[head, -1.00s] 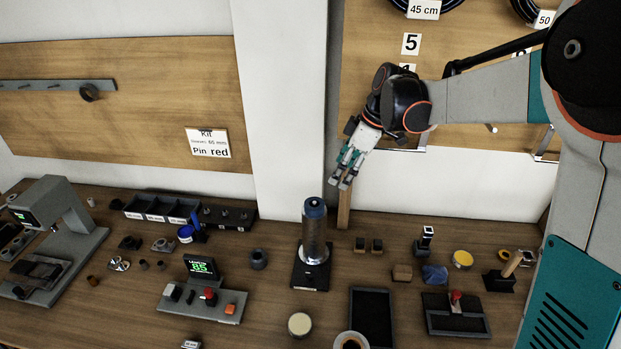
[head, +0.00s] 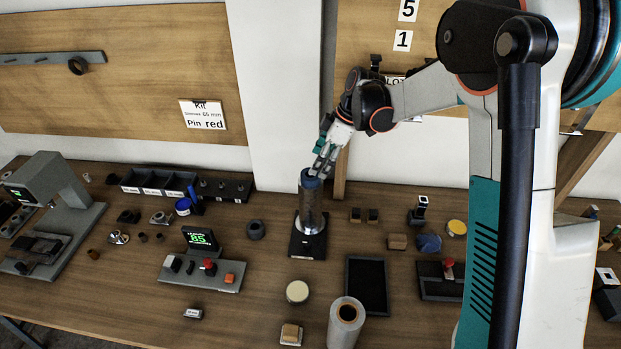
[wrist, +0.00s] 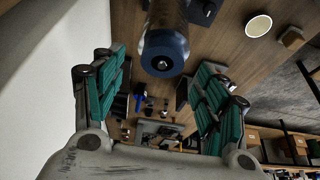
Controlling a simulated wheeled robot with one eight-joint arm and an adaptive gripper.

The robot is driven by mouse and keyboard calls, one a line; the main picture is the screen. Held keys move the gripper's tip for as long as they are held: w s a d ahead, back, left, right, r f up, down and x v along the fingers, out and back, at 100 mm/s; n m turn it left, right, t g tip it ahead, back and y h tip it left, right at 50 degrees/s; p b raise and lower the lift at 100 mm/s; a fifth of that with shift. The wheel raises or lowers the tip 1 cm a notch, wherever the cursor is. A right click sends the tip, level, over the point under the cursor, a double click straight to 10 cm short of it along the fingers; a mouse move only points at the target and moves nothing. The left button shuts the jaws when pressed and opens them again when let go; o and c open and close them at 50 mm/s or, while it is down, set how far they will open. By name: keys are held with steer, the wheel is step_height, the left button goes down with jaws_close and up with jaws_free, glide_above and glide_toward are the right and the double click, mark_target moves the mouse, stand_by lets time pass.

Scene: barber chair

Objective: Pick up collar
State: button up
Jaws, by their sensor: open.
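Which part the task calls the collar is not certain; this band fits best. My gripper (head: 322,167) is just above and slightly right of the band, pointing down at it. In the wrist view, my gripper (wrist: 160,82) has its teal fingers spread wide and nothing is between the pads. The blue band (wrist: 164,50) shows ahead, near the top, between the two finger sides. Contact cannot be told.
A digital-readout box (head: 200,240) with buttons stands left of the stand. A black tray (head: 367,286) and a pale cylinder (head: 346,322) are to the right and front. A dark ring (head: 256,229) lies left of the stand. A white pillar (head: 277,80) rises behind.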

mark_target(308, 182)
steer(key=x, duration=0.5)
steer(key=shift+s+a+b, duration=0.1)
steer(key=shift+a+b, duration=0.15)
steer(key=shift+b, duration=0.15)
steer(key=shift+r, duration=0.1)
steer(key=c, duration=1.1)
